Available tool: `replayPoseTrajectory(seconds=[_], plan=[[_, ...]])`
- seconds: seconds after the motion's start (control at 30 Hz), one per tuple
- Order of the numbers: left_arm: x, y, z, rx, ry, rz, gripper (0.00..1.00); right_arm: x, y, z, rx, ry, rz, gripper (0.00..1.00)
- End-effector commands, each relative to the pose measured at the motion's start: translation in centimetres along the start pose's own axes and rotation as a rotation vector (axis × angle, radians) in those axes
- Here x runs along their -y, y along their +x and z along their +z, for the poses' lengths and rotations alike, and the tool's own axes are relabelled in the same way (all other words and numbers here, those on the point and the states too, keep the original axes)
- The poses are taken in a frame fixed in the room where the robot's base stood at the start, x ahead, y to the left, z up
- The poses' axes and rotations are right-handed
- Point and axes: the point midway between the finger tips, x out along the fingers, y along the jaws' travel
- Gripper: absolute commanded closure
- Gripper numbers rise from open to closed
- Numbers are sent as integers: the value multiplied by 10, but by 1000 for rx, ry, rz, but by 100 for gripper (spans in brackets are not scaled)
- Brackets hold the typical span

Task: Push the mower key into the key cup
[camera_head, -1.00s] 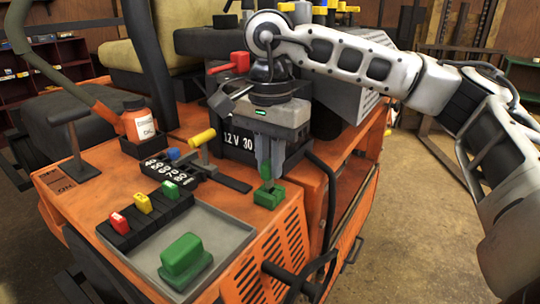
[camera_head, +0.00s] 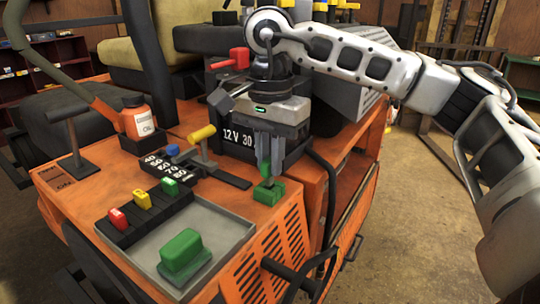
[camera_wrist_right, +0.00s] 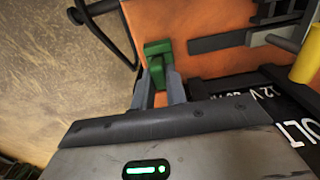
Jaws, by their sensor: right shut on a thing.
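My right gripper (camera_head: 268,168) points down over the front right corner of the orange mower deck. It is shut on the green mower key (camera_head: 266,172). The small green key cup (camera_head: 269,193) stands on the deck directly below the key. The key's lower end is at the cup's top; I cannot tell how deep it sits in it. In the right wrist view the key (camera_wrist_right: 157,74) shows between the fingers, with the green cup (camera_wrist_right: 158,48) just beyond it. My left gripper is not in view.
A grey tray (camera_head: 225,232) with a green block (camera_head: 184,255) lies in front left. A rack (camera_head: 143,212) holds red, yellow and green keys. A yellow-knobbed lever (camera_head: 203,140) and the black 12 V battery (camera_head: 240,140) stand close to the gripper.

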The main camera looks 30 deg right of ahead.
Motion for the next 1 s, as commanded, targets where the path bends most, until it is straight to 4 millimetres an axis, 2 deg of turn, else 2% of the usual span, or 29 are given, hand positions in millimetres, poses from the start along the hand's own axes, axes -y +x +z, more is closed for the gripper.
replayPoseTrajectory(seconds=[1.0], plan=[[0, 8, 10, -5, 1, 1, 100, 0, 22, 0, 0, 0, 0, 100]])
